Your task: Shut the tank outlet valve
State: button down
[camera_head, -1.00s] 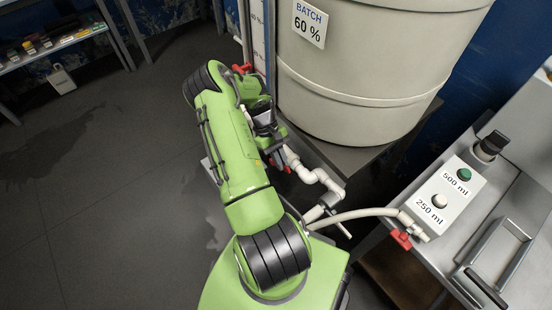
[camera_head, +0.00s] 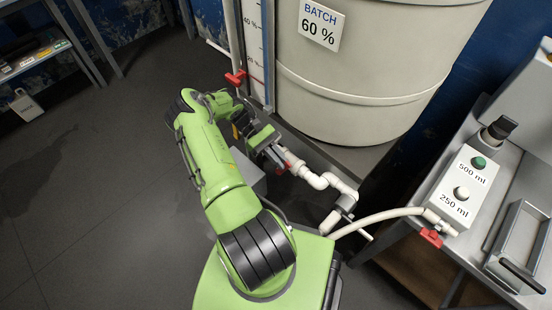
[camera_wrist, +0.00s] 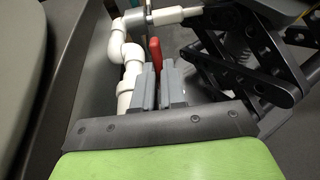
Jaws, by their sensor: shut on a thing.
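The big cream tank (camera_head: 370,70) stands at the top middle, with a "BATCH 60 %" sign. A white outlet pipe (camera_head: 313,179) runs from near its base and bends towards the front; it also shows in the wrist view (camera_wrist: 131,55). The tank outlet valve's red handle (camera_wrist: 155,54) stands along the pipe in the wrist view, its lower end between the grey fingers. In the head view only a little red of it shows (camera_head: 281,168) beside the fingers. My gripper (camera_wrist: 158,82) is shut on this handle; its fingers hide part of the handle and the valve body.
Another red valve (camera_head: 235,78) sits on the upright pipe beside the level gauge (camera_head: 254,40). A third red valve (camera_head: 431,237) is on the hose end by the box with 500 ml and 250 ml buttons (camera_head: 463,188). Open floor (camera_head: 90,200) lies to the left.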

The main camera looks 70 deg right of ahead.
dwell(0.3)
jog(key=c, duration=1.2)
grip_release()
jog(key=v, duration=0.7)
jog(key=shift+w, duration=0.2)
